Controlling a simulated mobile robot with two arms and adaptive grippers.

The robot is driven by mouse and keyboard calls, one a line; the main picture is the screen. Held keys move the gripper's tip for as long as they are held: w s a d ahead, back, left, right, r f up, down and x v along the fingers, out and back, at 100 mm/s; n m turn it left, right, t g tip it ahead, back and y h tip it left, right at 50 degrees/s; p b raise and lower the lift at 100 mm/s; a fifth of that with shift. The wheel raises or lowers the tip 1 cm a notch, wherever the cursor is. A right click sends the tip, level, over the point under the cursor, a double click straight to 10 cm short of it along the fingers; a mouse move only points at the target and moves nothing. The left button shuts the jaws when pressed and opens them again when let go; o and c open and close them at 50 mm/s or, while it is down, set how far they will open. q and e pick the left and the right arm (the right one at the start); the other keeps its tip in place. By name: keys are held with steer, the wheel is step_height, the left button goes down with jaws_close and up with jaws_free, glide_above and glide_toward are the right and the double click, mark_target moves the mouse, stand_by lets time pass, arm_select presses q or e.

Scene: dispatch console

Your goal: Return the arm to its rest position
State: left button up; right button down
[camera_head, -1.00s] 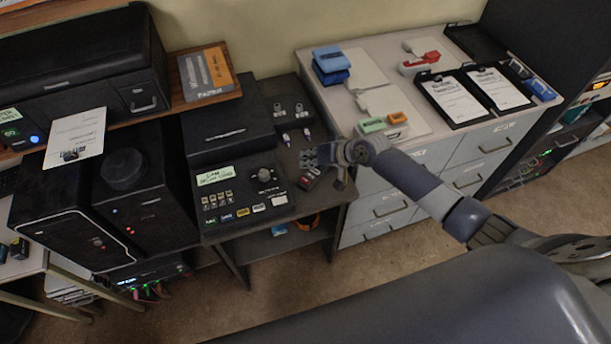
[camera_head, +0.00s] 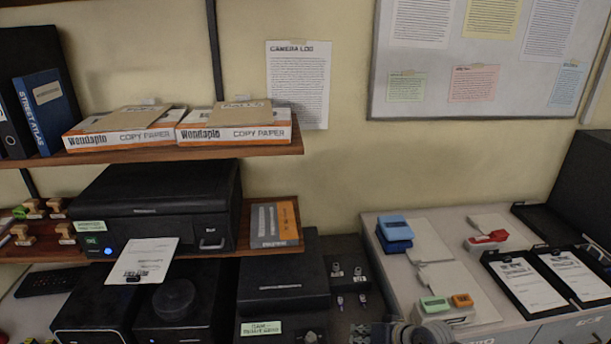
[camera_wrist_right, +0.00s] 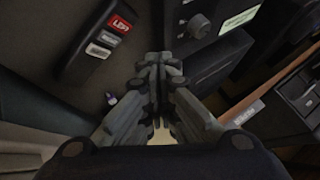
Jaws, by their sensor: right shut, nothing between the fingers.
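My right gripper (camera_head: 385,333) shows at the bottom edge of the head view, cut off by the frame, in front of the dark console desk. In the right wrist view, my right gripper (camera_wrist_right: 160,62) has its fingers together with nothing between them. Beyond it in that view are a dark box with a red "LEFT" label (camera_wrist_right: 120,25) and a black panel with a round knob (camera_wrist_right: 200,26). My left gripper is in neither view.
The black console (camera_head: 283,283) and small switches (camera_head: 348,271) stand left of the gripper. A shelf (camera_head: 160,155) carries copy paper.

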steer(key=s+a+n+g, duration=0.1)
steer(key=s+a+n, duration=0.15)
steer(key=s, duration=0.55)
steer(key=s+a+n+g, duration=0.1)
steer(key=s+a, duration=0.3)
steer(key=s, duration=0.4)
steer(key=s+d+r+g+h, duration=0.1)
steer(key=s+d+r+h, duration=0.15)
steer(key=s+d, duration=0.4)
steer(key=s+d+r+h, duration=0.2)
steer(key=s+d+h, duration=0.1)
steer(key=s, duration=0.7)
step_height(320, 180, down, 34)
steer(key=s+g+b, duration=0.2)
steer(key=b, duration=0.4)
steer(key=s+d+f+g+b, duration=0.1)
steer(key=s+d+f+b, duration=0.2)
steer(key=s+f, duration=1.3)
step_height(320, 180, down, 2)
steer(key=shift+f+b, duration=0.1)
steer(key=shift+b, duration=0.25)
